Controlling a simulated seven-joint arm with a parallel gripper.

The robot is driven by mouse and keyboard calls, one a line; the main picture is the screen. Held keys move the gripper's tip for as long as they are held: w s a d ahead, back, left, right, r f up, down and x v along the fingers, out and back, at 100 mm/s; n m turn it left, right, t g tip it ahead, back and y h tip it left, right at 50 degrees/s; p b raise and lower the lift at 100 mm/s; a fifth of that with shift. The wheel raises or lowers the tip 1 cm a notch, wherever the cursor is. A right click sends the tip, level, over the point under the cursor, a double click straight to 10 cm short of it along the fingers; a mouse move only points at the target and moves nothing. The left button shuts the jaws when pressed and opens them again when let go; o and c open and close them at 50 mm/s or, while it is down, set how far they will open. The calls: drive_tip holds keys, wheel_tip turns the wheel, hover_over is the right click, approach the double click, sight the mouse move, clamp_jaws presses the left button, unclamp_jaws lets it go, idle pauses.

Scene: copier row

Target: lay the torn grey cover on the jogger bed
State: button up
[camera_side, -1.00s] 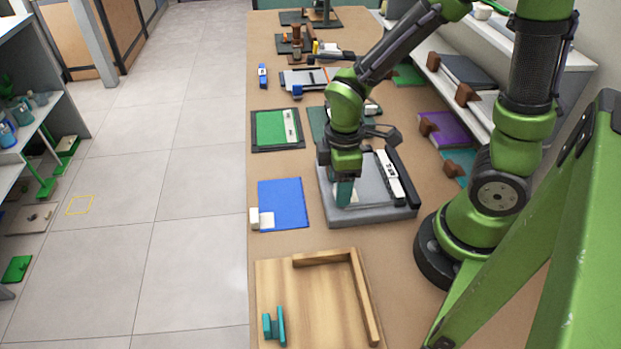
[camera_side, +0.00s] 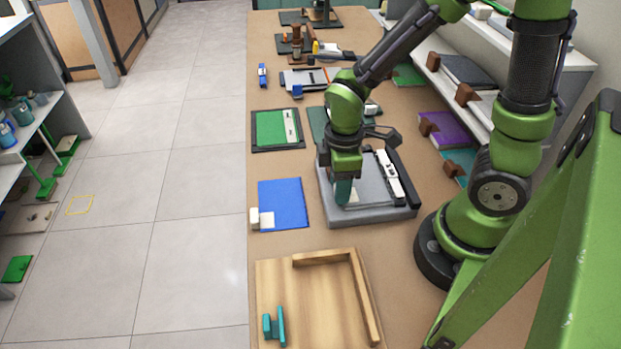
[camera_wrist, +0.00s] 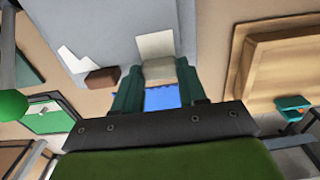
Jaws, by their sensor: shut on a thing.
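The grey cover (camera_side: 371,188) appears as a flat grey surface on a thick grey slab mid-table; I cannot clearly separate the two. In the wrist view, the grey surface (camera_wrist: 110,30) has a ragged white patch at one corner. My gripper (camera_side: 343,192) points down at its left part. In the wrist view, the teal fingers of my gripper (camera_wrist: 158,90) are shut on a pale block (camera_wrist: 187,71) beside a white patch. I cannot tell whether the cover is lifted. The wooden board with raised edges (camera_side: 310,290), which looks like the jogger bed, lies nearest the camera.
A blue cover (camera_side: 282,200) with a pale block lies left of the slab. A green panel (camera_side: 270,128) lies farther back. A teal piece (camera_side: 275,326) stands on the wooden board's left corner. A black bar (camera_side: 401,175) runs along the slab's right side. The wooden board's middle is clear.

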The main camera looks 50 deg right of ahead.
wheel_tip(320, 180, up, 7)
idle(0.3)
drive_tip(key=w+d+r+m, duration=0.2)
drive_tip(key=w+r+m, duration=0.1)
drive_tip(key=w+m, duration=0.1)
drive_tip(key=w+d+r+m, duration=0.2)
drive_tip(key=w+r+m, duration=0.1)
drive_tip(key=w+m, duration=0.2)
drive_tip(key=w, duration=0.2)
drive_tip(key=shift+w+r, duration=0.3)
drive_tip(key=shift+r, duration=0.05)
